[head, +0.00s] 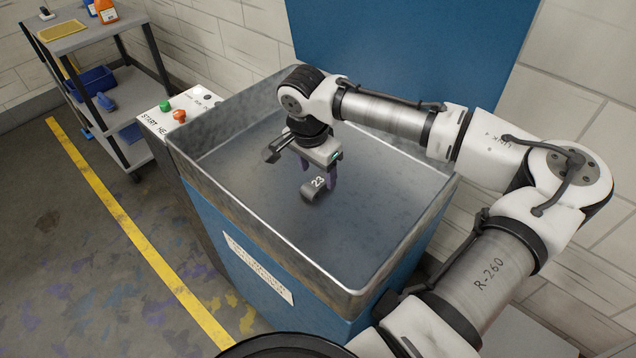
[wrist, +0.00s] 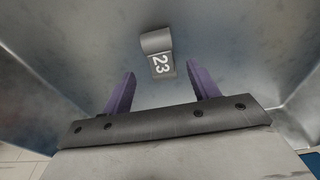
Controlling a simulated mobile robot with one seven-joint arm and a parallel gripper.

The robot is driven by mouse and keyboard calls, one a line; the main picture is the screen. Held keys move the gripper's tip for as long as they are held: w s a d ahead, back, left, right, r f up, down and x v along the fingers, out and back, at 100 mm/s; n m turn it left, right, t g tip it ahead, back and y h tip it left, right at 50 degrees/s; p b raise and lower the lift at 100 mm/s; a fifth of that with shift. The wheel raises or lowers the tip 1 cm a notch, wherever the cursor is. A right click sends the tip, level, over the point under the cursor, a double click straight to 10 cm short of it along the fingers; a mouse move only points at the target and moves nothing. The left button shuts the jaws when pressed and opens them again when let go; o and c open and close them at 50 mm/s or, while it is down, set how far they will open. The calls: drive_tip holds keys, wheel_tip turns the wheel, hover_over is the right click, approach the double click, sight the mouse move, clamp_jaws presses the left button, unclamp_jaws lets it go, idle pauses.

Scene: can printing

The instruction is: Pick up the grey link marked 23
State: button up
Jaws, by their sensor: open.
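The grey link marked 23 (head: 314,189) lies on the floor of the metal basin (head: 392,238), near its middle. In the wrist view the link (wrist: 157,52) shows its white 23 label, just beyond the fingertips and roughly centred between them. My gripper (head: 319,172) is in the basin, close over the link. In the wrist view my gripper (wrist: 162,80) has its two purple fingers spread apart with nothing between them. The head view does not show clearly how high the fingertips are above the link.
The basin's raised walls surround the link and gripper; the basin floor around the link is bare. A control box (head: 180,108) with a green and an orange-red button adjoins the basin at left. A shelf cart (head: 90,75) with bottles and a blue bin stands beyond.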

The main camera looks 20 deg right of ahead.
sight(318, 181)
drive_tip(key=shift+w+d+f, duration=0.1)
drive_tip(key=shift+f, duration=0.75)
drive_tip(key=shift+w+d+f, duration=0.1)
drive_tip(key=shift+f, duration=0.7)
drive_tip(key=c, duration=1.2)
drive_tip(key=shift+o, duration=0.2)
drive_tip(key=shift+r, duration=0.1)
